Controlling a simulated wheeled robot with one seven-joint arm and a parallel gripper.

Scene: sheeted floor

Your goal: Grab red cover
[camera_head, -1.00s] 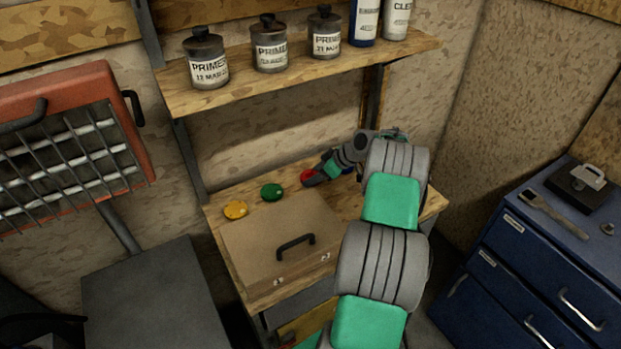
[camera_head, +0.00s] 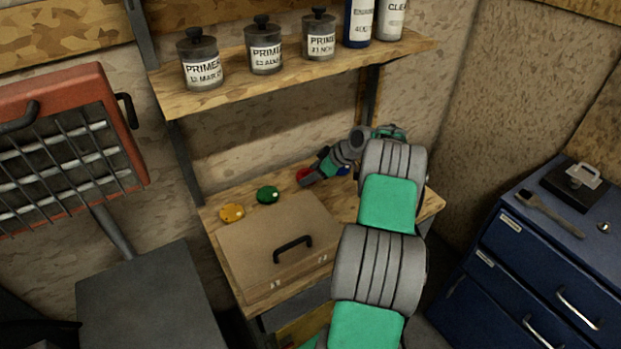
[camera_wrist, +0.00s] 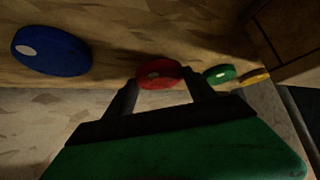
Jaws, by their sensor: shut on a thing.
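The red cover (camera_wrist: 160,74) is a round disc with a pale spot, held between the two fingers of my gripper (camera_wrist: 160,88) in the wrist view. In the head view the red cover (camera_head: 303,174) shows only in part, behind my gripper (camera_head: 308,180), at the back of the wooden workbench. My gripper is shut on it. I cannot tell whether the cover still touches the bench top.
A blue cover (camera_wrist: 51,50) lies beside the red one. A green cover (camera_head: 267,195) and a yellow cover (camera_head: 232,212) lie to the left. A brown case (camera_head: 270,245) fills the bench front. A wooden shelf (camera_head: 290,72) with several containers hangs above.

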